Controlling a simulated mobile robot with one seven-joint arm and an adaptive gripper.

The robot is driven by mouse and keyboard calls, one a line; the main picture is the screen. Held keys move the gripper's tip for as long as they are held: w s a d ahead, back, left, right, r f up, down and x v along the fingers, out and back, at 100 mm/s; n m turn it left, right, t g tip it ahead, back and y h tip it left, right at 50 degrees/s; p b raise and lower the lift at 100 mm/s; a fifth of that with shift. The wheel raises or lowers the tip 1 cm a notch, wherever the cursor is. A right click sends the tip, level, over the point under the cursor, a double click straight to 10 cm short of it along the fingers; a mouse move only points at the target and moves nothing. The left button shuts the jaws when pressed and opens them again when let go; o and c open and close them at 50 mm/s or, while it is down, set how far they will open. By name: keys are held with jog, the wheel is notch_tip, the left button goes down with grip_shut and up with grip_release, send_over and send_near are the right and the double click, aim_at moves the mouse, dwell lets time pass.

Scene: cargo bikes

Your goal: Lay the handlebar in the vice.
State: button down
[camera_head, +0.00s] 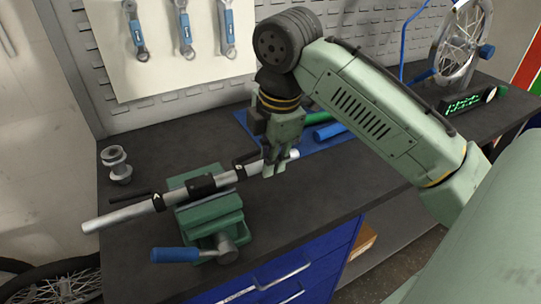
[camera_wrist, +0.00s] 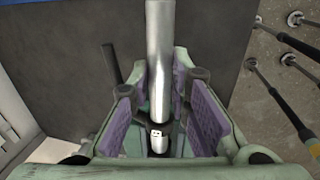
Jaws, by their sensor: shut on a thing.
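The handlebar (camera_head: 130,213), a long silver tube with black fittings, lies across the top of the green vice (camera_head: 208,222) in the head view. Its dark middle part is over the jaws; I cannot tell whether it rests down between them. My gripper (camera_head: 274,168) is shut on the handlebar near its right end, to the right of the vice. In the wrist view the silver tube (camera_wrist: 160,60) runs between my two purple-padded fingers (camera_wrist: 163,120). The vice's blue-handled lever (camera_head: 178,255) points left at the front.
A silver part (camera_head: 116,165) stands on the dark bench (camera_head: 300,205) left of the vice. A blue mat (camera_head: 300,138) with a green item lies behind my gripper. Wrenches (camera_head: 185,28) hang on the back board. A wheel (camera_head: 463,40) stands at the far right.

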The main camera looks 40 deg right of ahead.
jog(key=shift+f, duration=0.35)
dwell(0.3)
jog(key=c, duration=1.4)
grip_release()
jog(key=r, duration=0.4)
jog(key=s+r, duration=0.1)
jog(key=r, duration=0.3)
jog(key=s+r, duration=0.1)
jog(key=r, duration=0.2)
jog(key=shift+s+a+r, duration=0.2)
jog(key=shift+a+r, duration=0.05)
jog(key=shift+r, duration=0.15)
